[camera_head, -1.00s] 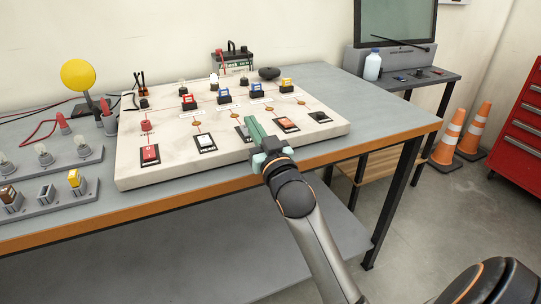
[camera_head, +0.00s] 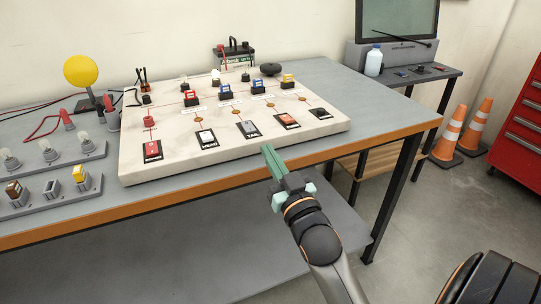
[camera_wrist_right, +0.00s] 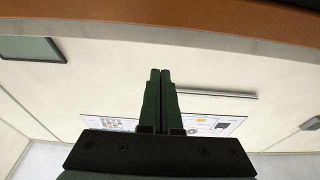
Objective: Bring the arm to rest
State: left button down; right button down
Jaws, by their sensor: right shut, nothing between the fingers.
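My right gripper (camera_head: 268,150) is shut and empty. In the head view it hangs in front of the workbench's orange front edge (camera_head: 225,183), apart from the white switch board (camera_head: 335,123). In the right wrist view the two green fingers (camera_wrist_right: 160,75) lie side by side with only a thin line between them. My right arm comes in from the bottom right. My left gripper does not show.
The board carries several switches, a red one (camera_head: 152,150) among them. A row of small bulbs (camera_head: 46,148) stands at the left. A small side table (camera_head: 440,75), orange cones (camera_head: 450,135) and a red cabinet (camera_head: 518,125) are at the right. The floor between is clear.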

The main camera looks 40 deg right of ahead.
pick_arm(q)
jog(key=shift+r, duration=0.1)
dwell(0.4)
